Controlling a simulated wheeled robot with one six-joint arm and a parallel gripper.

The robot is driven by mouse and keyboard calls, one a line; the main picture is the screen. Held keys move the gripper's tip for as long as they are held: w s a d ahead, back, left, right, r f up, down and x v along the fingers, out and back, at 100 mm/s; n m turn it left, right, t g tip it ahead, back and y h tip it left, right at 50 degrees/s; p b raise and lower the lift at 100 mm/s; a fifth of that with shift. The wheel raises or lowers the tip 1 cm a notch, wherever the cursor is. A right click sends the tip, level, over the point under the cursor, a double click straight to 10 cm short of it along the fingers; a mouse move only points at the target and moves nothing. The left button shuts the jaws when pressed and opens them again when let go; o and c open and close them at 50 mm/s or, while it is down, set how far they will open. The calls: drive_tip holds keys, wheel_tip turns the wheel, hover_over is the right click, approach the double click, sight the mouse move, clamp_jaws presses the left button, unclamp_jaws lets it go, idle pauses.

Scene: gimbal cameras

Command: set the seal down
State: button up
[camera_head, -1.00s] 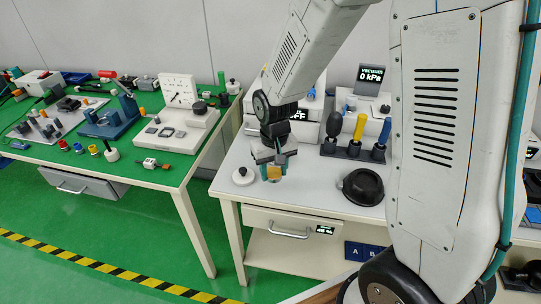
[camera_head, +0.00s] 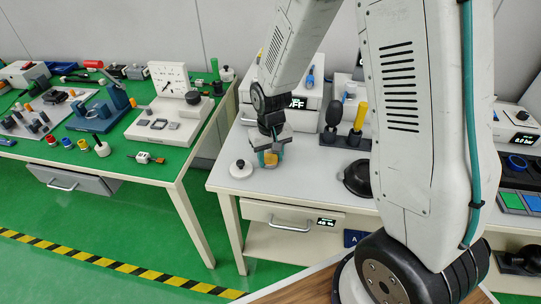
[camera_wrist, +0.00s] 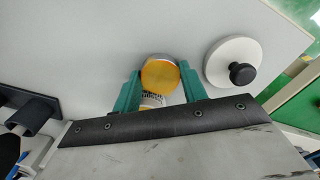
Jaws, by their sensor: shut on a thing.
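The seal (camera_head: 270,159) is a small round piece with an amber-yellow face. In the wrist view the seal (camera_wrist: 160,74) also shows a pale lower part with dark print. My gripper (camera_head: 268,157) is shut on it, low over the front left part of the white bench (camera_head: 310,185). In the wrist view the green fingers of my gripper (camera_wrist: 160,82) press on its two sides. Its underside is hidden, so I cannot tell whether it touches the bench top.
A white disc with a black knob (camera_head: 241,169) lies close left of my gripper; it shows in the wrist view (camera_wrist: 232,62). A black dome (camera_head: 357,178) stands to the right. A black rack (camera_head: 345,140) with handled tools is behind. Bare bench lies between gripper and dome.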

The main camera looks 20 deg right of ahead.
drive_tip(key=shift+f, duration=0.1)
drive_tip(key=o, duration=1.1)
